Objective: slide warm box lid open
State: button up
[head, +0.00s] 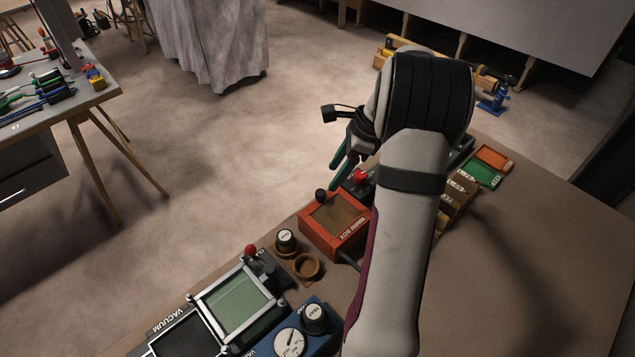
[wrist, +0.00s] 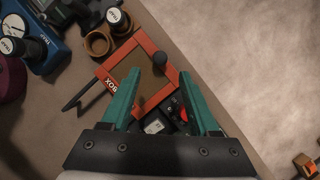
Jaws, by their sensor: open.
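The warm box (head: 362,233) is an orange-red box with a brownish lid panel (head: 338,214) filling its top frame and a dark round knob (head: 321,195) at the far edge. The wrist view shows the box frame (wrist: 143,38), the lid panel (wrist: 136,62) and the knob (wrist: 160,57). My gripper (wrist: 159,73) is open, its green fingers spread on either side of the knob in that picture, with nothing between them touching. In the head view my gripper (head: 341,158) is above and behind the box. Its height over the knob is hard to judge.
A device with a red button (head: 360,175) sits beside the box. Brown cups (head: 306,266), a blue unit (head: 318,340) and a vacuum frame with a green pane (head: 236,302) stand to the left. Green and orange trays (head: 484,172) lie to the right. The right bench top is clear.

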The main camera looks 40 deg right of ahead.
aim_at(322, 192)
jog(key=x, duration=0.7)
jog(key=shift+f, duration=0.1)
grip_shut()
dwell(1.1)
